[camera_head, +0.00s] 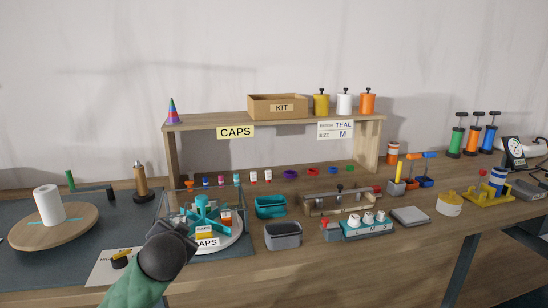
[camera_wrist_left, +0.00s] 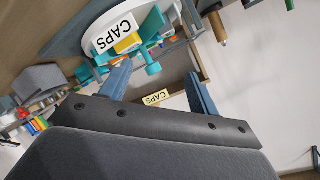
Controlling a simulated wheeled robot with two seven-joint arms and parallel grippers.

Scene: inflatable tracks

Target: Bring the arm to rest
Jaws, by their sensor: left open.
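My left arm (camera_head: 136,290) comes in from the bottom left, with a green sleeve and a dark wrist. My left gripper (camera_head: 172,240) is over the front of the bench, near the round white CAPS turntable (camera_head: 225,241). In the left wrist view its two blue-grey fingers (camera_wrist_left: 158,88) stand apart with nothing between them. The turntable's teal spokes and CAPS label show beyond the fingers in that view (camera_wrist_left: 108,38). In the head view the arm hides part of the turntable's left side. My right gripper is not in view.
A wooden shelf (camera_head: 270,121) holds a KIT box (camera_head: 280,107) and several canisters. A grey bin (camera_head: 283,236), a teal bin (camera_head: 270,207) and a teal block (camera_head: 368,229) stand right of the turntable. A paper roll (camera_head: 48,205) stands on a round board at left.

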